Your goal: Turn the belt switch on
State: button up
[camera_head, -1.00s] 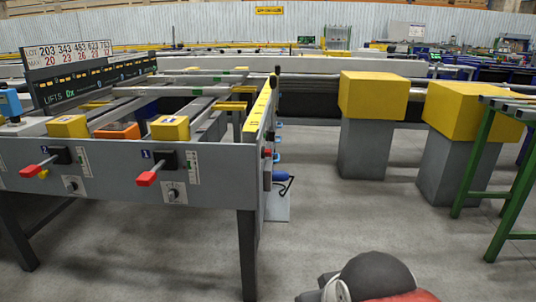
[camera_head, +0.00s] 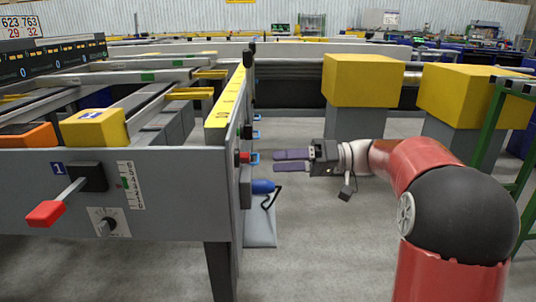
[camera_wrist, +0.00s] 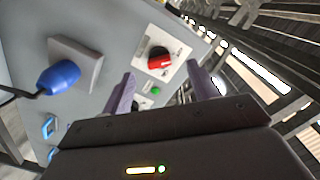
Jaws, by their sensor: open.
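A red and black rotary switch (camera_wrist: 160,58) on a white plate sits on the grey side panel in the wrist view. It appears to be the belt switch; its labels are too small to read. In the head view a red knob (camera_head: 243,157) shows on the table's right side, seen edge-on. My gripper (camera_head: 276,161) is open and empty, its two purple fingers pointing left at this side, apart from it. In the wrist view the switch lies beyond and between my fingertips (camera_wrist: 160,73).
A blue plug (camera_wrist: 60,77) with a black cable juts from the panel. The front panel has a red-handled lever (camera_head: 45,213) and a black knob (camera_head: 106,222). Yellow-topped blocks (camera_head: 362,80) and a green frame (camera_head: 490,125) stand right.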

aim_at(242, 158)
jog(key=w+a, duration=0.1)
jog(key=a, duration=0.6)
jog(key=shift+w+r+y, duration=0.15)
jog(key=shift+w+y, duration=0.15)
jog(key=shift+w, duration=0.05)
jog(key=c, duration=1)
